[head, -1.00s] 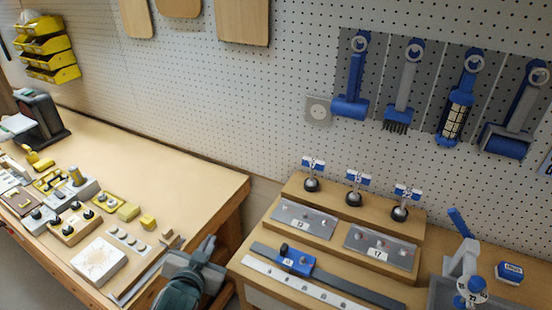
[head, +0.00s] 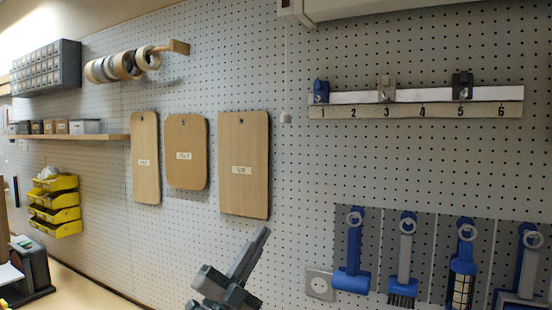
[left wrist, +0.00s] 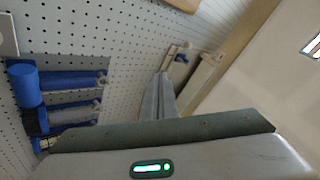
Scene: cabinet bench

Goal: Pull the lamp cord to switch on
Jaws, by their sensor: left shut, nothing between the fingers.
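A pale lamp housing or cabinet edge (head: 390,8) juts in at the top right of the head view. A thin pale cord hangs from it in front of the pegboard and ends in a small whitish knob (head: 285,117). My left gripper (head: 264,232) is at the bottom middle of the head view, below and left of the knob, pointing up and apart from it. Its fingers are shut and empty. They also show closed together in the left wrist view (left wrist: 160,78). I cannot make out the cord there. My right gripper is not in view.
Wooden boards (head: 244,165) hang left of the cord. A numbered hook rail (head: 415,110) is to its right. Blue-handled tools (head: 353,250) hang lower right, beside a wall socket (head: 320,284). Yellow bins (head: 54,207) are far left. Air around the knob looks clear.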

